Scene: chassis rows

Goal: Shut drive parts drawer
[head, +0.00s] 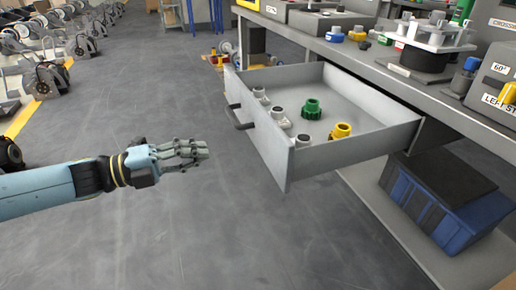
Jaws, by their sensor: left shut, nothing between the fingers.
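The grey drawer (288,165) is pulled out from under the bench on the right. Its front panel faces left and carries a dark bar handle (240,118). Inside lie a green gear-like part (311,109), a yellow part (341,130) and several small grey parts (280,116). My left gripper (206,149) is shut and empty, left of the drawer front and below the handle in the picture. It appears apart from the drawer. My right gripper is not in view.
The workbench (350,51) runs along the right, with machines and parts on top. A blue bin (425,205) sits on its lower shelf. Rows of wheeled chassis (45,78) stand at the far left. The grey floor left of the drawer is clear.

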